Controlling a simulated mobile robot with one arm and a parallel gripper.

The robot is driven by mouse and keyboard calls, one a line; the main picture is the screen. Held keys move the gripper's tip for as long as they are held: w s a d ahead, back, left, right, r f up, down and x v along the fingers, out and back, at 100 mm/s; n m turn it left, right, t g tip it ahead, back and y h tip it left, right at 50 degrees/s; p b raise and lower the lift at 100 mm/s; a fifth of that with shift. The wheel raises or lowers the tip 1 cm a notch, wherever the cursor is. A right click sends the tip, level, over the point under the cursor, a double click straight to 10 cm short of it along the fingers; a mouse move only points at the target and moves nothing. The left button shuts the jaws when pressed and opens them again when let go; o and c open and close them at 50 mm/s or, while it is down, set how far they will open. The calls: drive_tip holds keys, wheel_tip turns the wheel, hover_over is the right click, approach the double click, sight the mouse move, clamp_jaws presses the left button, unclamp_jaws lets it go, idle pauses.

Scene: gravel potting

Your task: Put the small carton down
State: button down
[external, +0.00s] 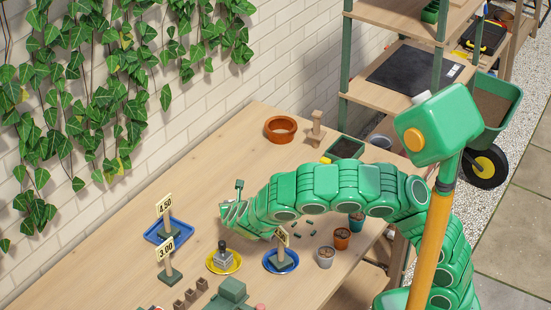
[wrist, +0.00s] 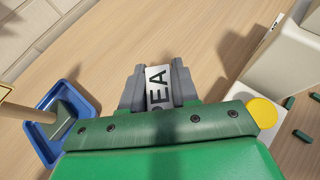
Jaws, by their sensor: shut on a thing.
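In the external view the carton cannot be made out clearly. Whether it touches the table cannot be told.
A blue tray (external: 150,237) with a 4.50 sign stands left of my gripper. A yellow saucer (external: 236,268), a blue saucer (external: 268,262) and several small pots stand nearer. Bare tabletop lies behind my gripper.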

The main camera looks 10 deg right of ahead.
drive_tip(key=shift+f, duration=2.25)
drive_tip(key=shift+f, duration=0.1)
drive_tip(key=c, duration=0.8)
unclamp_jaws()
drive_tip(key=shift+c, duration=0.2)
drive_tip(key=shift+s+r, duration=0.15)
drive_tip(key=shift+r, duration=0.05)
drive_tip(key=v, duration=1.1)
drive_tip(key=shift+s, duration=0.3)
drive_tip(key=shift+r, duration=0.15)
